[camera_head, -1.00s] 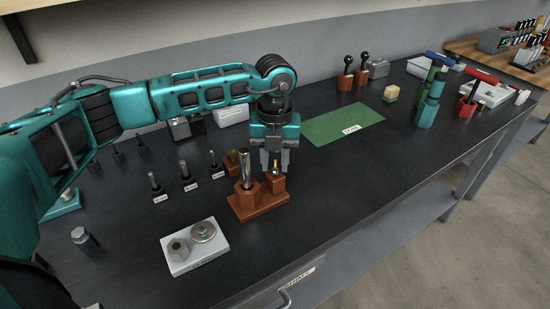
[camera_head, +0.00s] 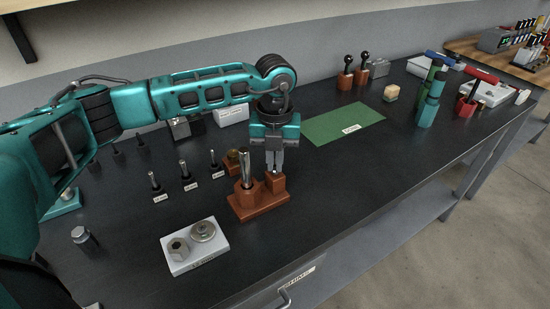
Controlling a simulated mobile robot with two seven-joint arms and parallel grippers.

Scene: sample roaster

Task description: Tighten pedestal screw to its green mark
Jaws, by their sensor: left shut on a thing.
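My left gripper (camera_head: 274,166) points down over the smaller block of a reddish-brown wooden stand (camera_head: 262,203). Its fingers are shut on a small slim thing standing in that block, mostly hidden between the fingers. A thick metal cylinder (camera_head: 246,168) stands upright in the taller block of the same stand, just left of the gripper. I cannot make out a pedestal screw or a green mark for certain. My right gripper is not in view.
A white plate (camera_head: 178,264) with a hex piece and a round metal piece lies in front. Several upright dark pins (camera_head: 184,170) with labels stand left of the stand. A green mat (camera_head: 340,124) lies behind right. The dark bench (camera_head: 350,190) is clear right of the stand.

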